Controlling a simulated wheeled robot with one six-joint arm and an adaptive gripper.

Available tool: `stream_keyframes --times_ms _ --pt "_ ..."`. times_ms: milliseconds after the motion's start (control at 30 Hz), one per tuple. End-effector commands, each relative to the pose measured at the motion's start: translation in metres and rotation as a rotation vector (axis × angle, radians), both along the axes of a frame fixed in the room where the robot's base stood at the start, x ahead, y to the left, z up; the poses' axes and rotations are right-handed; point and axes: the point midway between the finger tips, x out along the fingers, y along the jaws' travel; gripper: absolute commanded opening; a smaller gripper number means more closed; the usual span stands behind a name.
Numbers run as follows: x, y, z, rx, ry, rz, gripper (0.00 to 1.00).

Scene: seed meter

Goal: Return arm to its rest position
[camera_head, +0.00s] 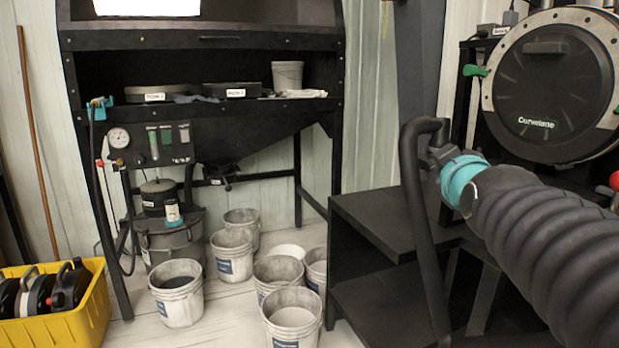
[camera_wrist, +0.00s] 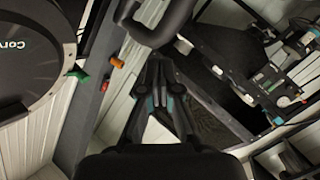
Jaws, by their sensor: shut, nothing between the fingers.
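My gripper (camera_wrist: 158,62) shows in the wrist view, black with small teal parts. Its fingers meet at the tips and hold nothing. A black bent tube (camera_wrist: 155,28) curves just beyond the fingertips; I cannot tell whether they touch. In the head view a black bent tube (camera_head: 412,190) hangs at right of centre, by a teal ring and a thick ribbed black sleeve. I cannot make out the gripper's fingers clearly there.
A black cabinet (camera_head: 200,43) stands at the back. Several grey buckets (camera_head: 177,295) cover the floor. A yellow crate (camera_head: 80,325) sits at lower left.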

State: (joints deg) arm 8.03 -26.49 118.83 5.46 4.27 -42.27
Motion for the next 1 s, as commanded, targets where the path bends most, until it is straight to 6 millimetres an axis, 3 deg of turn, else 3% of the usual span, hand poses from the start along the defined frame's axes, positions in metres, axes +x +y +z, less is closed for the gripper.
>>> stream_keyframes --times_ms 100,300,500,700,1000 --pt "-0.037 0.024 -0.061 0.167 0.209 0.017 0.00" --pt "-0.115 0.050 -0.160 0.418 0.553 -0.056 0.00" --pt "-0.187 0.061 -0.224 0.562 0.797 -0.185 0.00" --pt "-0.216 0.062 -0.247 0.608 0.887 -0.253 0.00" --pt "-0.217 0.062 -0.248 0.610 0.889 -0.257 0.00"
